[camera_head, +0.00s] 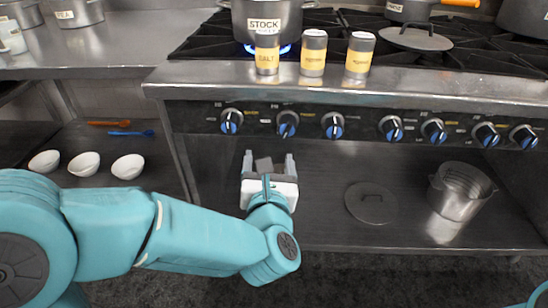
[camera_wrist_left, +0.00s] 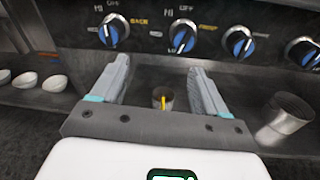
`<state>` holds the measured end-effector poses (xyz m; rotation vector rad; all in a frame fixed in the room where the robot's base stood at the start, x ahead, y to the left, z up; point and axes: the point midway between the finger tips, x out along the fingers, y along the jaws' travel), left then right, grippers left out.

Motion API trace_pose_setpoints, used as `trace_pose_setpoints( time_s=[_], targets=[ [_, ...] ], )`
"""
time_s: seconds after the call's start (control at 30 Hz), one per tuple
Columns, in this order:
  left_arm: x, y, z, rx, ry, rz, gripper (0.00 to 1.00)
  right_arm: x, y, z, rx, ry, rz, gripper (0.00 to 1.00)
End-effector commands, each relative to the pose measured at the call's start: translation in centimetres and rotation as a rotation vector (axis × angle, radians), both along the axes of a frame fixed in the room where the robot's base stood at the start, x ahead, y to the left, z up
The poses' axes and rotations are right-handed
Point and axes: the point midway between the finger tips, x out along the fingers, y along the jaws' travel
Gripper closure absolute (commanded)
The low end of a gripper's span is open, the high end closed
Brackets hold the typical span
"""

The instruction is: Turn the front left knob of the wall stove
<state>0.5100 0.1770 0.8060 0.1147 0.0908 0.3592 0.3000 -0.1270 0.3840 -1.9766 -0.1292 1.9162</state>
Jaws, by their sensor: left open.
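The stove front carries a row of black knobs with blue faces under its steel edge. The leftmost knob (camera_head: 230,121) and the second knob (camera_head: 287,124) also show in the left wrist view, as the leftmost (camera_wrist_left: 112,30) and the one right of it (camera_wrist_left: 182,37). Their printed labels are too small to read surely. My left gripper (camera_head: 268,158) is open and empty, just below the panel, between and under these two knobs. Its fingers (camera_wrist_left: 159,68) point toward the panel and grip no knob. My right gripper is out of view.
A stock pot (camera_head: 264,22) stands over a lit blue burner, with three seasoning shakers (camera_head: 313,53) in front. Below, the shelf holds a round lid (camera_head: 371,203) and a metal pot (camera_head: 458,192). Three white bowls (camera_head: 84,163) sit at left.

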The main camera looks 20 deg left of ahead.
Motion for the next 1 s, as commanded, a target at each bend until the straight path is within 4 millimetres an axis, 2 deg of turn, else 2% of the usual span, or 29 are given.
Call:
trace_pose_setpoints(
  time_s=[0.03, 0.1, 0.23, 0.37, 0.47, 0.8, 1.0],
  targets=[
    [-0.5, -1.2, -1.3, -0.011, -0.034, -0.027, 0.26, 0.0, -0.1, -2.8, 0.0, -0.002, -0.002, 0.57],
    [-1.0, -2.3, -1.1, -0.02, -0.061, -0.053, 0.26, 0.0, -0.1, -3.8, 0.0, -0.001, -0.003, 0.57],
    [-1.4, -3.6, -1.0, -0.024, -0.077, -0.082, 0.26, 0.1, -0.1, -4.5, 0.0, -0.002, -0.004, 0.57],
    [-0.5, -3.5, -0.7, -0.024, -0.078, -0.083, 0.26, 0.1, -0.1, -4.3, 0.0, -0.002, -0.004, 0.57],
    [1.2, -2.9, -0.8, -0.022, -0.076, -0.081, 0.26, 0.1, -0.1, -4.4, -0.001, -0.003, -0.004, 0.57],
    [9.1, -0.2, -0.9, -0.021, -0.075, -0.08, 0.26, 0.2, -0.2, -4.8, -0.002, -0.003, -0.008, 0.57],
    [12.7, 0.9, -0.9, -0.021, -0.076, -0.081, 0.26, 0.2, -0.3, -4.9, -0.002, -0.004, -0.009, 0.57]
  ],
)
